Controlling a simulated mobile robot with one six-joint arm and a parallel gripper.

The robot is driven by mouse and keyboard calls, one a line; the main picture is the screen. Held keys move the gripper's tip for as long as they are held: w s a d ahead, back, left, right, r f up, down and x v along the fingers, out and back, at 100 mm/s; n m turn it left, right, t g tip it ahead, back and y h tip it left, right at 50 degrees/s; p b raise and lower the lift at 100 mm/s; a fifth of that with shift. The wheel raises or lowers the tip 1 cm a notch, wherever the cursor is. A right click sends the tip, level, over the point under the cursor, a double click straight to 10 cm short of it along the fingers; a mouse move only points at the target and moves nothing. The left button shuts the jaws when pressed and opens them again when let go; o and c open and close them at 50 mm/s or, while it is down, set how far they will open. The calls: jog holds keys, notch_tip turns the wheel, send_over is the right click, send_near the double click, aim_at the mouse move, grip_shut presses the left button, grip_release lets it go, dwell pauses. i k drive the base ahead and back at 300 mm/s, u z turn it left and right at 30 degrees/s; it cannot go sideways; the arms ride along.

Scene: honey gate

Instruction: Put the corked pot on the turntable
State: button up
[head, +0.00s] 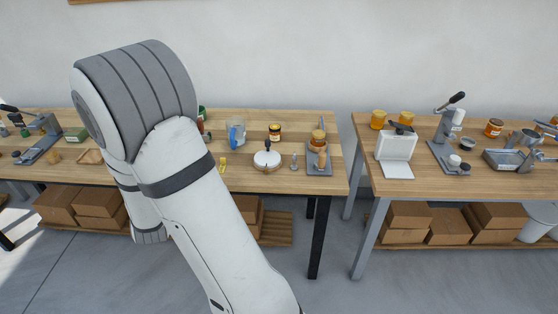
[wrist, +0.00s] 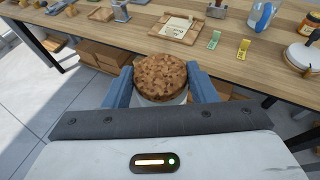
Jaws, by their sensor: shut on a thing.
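In the wrist view my gripper (wrist: 161,88) is shut on the corked pot (wrist: 160,75). Its broad, speckled brown cork top faces the camera, with a pale body below mostly hidden by the gripper. The blue fingers stand on either side of the pot, which is held in front of the table's near edge. In the head view my arm hides the gripper and the pot. The turntable appears to be the round white disc (head: 267,159) with a dark knob or centre on the left table. It also shows at the right edge of the wrist view (wrist: 302,55).
A jug with a blue handle (head: 236,131), an amber jar (head: 275,131) and a grey stand with a jar (head: 319,158) are near the disc. A yellow tag (wrist: 243,48), a green tag (wrist: 214,40) and a card tray (wrist: 177,28) lie beyond the pot.

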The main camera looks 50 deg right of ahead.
aim_at(267, 159)
jog(key=z, duration=0.6)
jog(key=i, duration=1)
